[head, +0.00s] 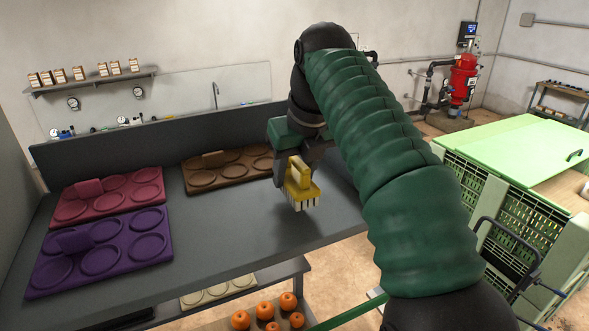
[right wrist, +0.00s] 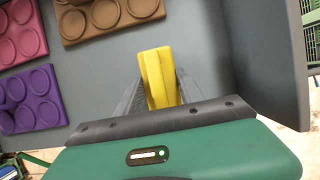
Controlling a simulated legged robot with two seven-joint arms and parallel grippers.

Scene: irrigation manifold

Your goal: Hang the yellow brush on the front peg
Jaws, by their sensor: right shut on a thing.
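The yellow brush (head: 301,188) hangs in the air above the dark grey table, its bristles pointing down. My right gripper (head: 297,163) is shut on its upper part. The right wrist view shows the yellow brush (right wrist: 158,72) between the two fingers of the right gripper (right wrist: 160,88). I cannot make out the front peg in either view. My left gripper is not in view.
Purple (head: 101,240), red (head: 112,190) and brown (head: 232,164) trays with round recesses lie on the dark grey table (head: 225,232). Bare tabletop lies around the brush. Orange fruits (head: 266,309) sit below. A green crate-like unit (head: 520,150) stands right.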

